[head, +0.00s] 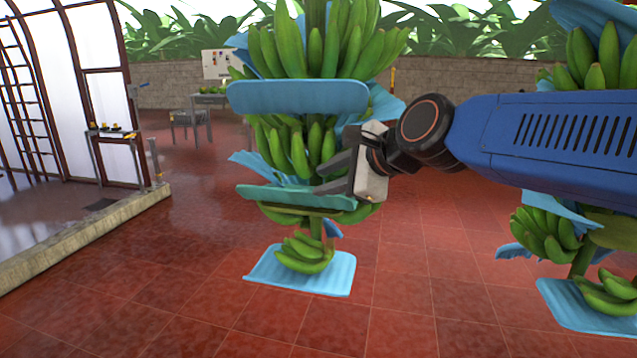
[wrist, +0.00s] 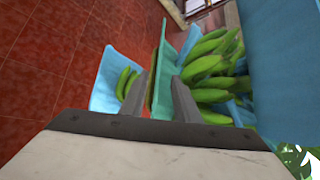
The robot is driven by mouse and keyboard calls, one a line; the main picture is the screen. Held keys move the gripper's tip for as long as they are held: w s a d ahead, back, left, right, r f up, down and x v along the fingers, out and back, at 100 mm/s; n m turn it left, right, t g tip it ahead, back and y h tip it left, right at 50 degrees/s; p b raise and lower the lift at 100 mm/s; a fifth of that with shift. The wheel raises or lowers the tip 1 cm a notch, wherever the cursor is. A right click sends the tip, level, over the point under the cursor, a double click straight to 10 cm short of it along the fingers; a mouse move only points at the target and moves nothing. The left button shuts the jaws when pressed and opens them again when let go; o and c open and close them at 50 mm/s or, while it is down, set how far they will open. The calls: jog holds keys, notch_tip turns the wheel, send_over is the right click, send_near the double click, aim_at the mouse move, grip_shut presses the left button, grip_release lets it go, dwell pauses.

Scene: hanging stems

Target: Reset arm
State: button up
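My gripper (head: 320,179) reaches in from the right, in front of the middle of the nearest hanging banana stem (head: 317,145). Its two dark fingers are apart, and I see nothing clamped between them. The wrist view also shows the spread fingers of my gripper (wrist: 160,88). A teal pad (head: 295,198) lies just below the lower finger in the head view; I cannot tell if they touch. The teal pad also shows beyond the fingers in the wrist view (wrist: 184,42), with green bananas (wrist: 209,72) to its right.
Blue pads (head: 298,97) separate the stem's banana hands, with a lowest pad (head: 300,276) near the floor. Another wrapped stem (head: 590,235) hangs at the right, beneath my arm. A table (head: 112,134) stands at the left. The red tiled floor (head: 190,260) is open in front.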

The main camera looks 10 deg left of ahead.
jog(key=s+d+f+n+h, duration=0.2)
jog(key=s+d+f+n, duration=0.3)
jog(key=d, duration=0.6)
jog(key=s+d+f+n+h, duration=0.25)
jog(key=d+f, duration=0.45)
jog(key=d, duration=0.4)
jog(key=s+d+f+n+g+h, duration=0.3)
jog(key=s+d+f+n, duration=0.4)
jog(key=s+d+f, duration=0.6)
jog(key=s+d+h, duration=0.1)
jog(key=d, duration=0.2)
jog(key=shift+h, duration=0.35)
jog(key=shift+w+n, duration=0.1)
jog(key=shift+n, duration=0.15)
